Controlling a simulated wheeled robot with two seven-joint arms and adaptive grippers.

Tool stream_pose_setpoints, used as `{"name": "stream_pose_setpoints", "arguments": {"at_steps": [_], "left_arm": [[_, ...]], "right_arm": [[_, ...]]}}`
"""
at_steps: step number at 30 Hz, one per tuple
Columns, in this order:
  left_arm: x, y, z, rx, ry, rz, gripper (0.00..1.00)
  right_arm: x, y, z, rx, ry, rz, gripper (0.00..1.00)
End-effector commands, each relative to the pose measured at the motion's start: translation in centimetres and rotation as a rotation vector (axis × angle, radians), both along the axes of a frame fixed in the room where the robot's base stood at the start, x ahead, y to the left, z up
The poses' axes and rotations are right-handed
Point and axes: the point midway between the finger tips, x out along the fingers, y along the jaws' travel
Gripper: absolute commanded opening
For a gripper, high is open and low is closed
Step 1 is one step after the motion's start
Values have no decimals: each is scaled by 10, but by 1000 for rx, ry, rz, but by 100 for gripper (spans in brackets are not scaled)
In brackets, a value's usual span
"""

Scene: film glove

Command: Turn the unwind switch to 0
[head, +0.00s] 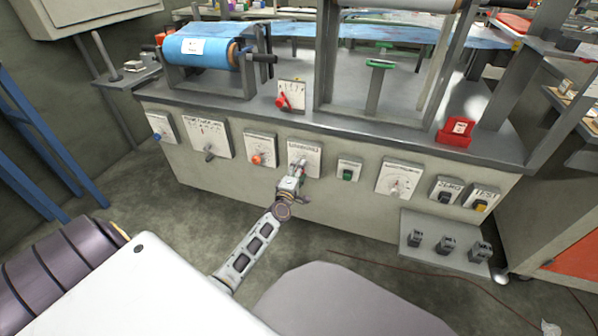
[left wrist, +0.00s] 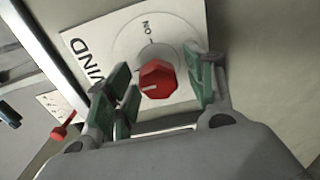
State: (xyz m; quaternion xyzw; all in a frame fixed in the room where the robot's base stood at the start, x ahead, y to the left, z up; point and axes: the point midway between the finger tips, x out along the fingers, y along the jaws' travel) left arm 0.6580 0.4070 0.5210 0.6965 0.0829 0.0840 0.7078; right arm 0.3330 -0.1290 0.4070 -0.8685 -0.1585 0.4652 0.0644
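The unwind switch is a red knob (left wrist: 158,80) on a white plate (left wrist: 187,25) in the left wrist view. The plate shows "WIND", cut off, and "ON" above the knob. A white mark on the knob points to the picture's left, away from "ON". My left gripper (left wrist: 166,76) is open, its green-padded fingers on either side of the knob; I cannot tell whether they touch it. In the head view my left gripper (head: 295,178) is at the fourth plate from the left (head: 313,150) and largely hides the knob. My right gripper is not in view.
Neighbouring controls are an orange knob (head: 257,159) to the left and a green switch (head: 348,174) to the right. A red lever (head: 281,100) stands above on the machine. A blue film roll (head: 200,50) is at the back left.

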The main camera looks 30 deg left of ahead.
Motion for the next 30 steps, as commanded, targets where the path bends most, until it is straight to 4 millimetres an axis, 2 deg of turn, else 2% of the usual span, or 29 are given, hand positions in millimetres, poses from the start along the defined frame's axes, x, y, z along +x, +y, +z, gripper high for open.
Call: {"name": "stream_pose_setpoints", "arguments": {"at_steps": [6, 14, 30], "left_arm": [[0, 0, 0, 1, 0, -1, 54], [-6, -2, -1, 1, 1, -1, 54], [-49, -12, -1, 0, 1, 0, 54]], "right_arm": [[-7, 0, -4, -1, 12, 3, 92], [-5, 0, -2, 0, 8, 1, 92], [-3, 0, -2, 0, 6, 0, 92]]}}
